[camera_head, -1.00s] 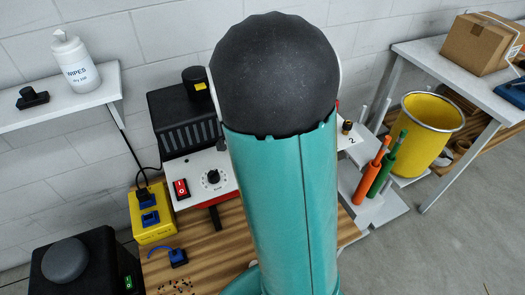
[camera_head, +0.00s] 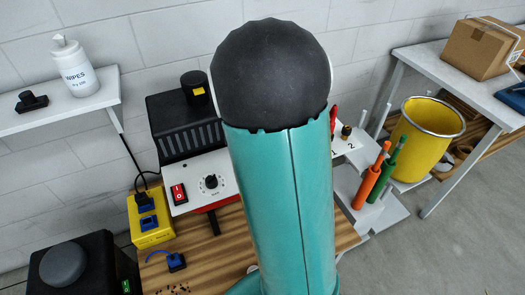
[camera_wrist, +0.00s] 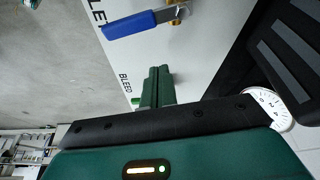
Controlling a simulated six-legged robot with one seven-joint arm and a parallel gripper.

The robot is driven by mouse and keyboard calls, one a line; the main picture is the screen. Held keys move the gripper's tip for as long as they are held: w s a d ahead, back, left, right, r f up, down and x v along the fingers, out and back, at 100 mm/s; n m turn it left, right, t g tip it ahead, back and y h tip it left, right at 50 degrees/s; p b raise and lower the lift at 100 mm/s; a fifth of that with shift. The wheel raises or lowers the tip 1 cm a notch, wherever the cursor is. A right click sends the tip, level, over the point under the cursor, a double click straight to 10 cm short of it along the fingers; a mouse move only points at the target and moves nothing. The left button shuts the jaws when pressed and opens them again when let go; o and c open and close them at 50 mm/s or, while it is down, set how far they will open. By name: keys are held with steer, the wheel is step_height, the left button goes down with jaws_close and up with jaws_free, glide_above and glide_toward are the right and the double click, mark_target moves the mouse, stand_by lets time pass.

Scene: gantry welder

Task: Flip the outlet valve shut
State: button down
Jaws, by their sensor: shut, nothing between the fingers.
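A valve with a blue lever handle (camera_wrist: 130,25) and a brass body (camera_wrist: 176,14) sits on a pale panel at the top of the wrist view. A label ending in "LET" (camera_wrist: 97,12) is beside it; its first letters are cut off. The lever lies nearly crosswise in the picture, its free end to the left. My gripper (camera_wrist: 158,69) has green fingers pressed together, empty, over the panel below the lever and apart from it. In the head view my own arm hides the gripper and the valve.
A "BLEED" label (camera_wrist: 125,83) is left of the fingers. A white dial gauge (camera_wrist: 268,107) and a dark slatted housing (camera_wrist: 285,45) are at the right. The head view shows a red-switch control box (camera_head: 197,182), orange and green tools (camera_head: 380,175) and a yellow bin (camera_head: 428,140).

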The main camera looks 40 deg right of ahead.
steer(key=v, duration=0.9)
steer(key=shift+a+r, duration=0.2)
steer(key=shift+a, duration=0.1)
steer(key=s+a+r+n+t+y, duration=0.1)
steer(key=s+a+r+n+t, duration=0.1)
steer(key=a+n, duration=0.4)
steer(key=s+a+r+n+t+y, duration=0.1)
steer(key=s+a+r+n, duration=0.3)
steer(key=a, duration=0.5)
steer(key=s+a+r+n+t+y, duration=0.1)
steer(key=s+a+r+n+t, duration=0.2)
steer(key=s+a+n, duration=0.2)
steer(key=a+n, duration=0.3)
steer(key=shift+s+n+y, duration=0.4)
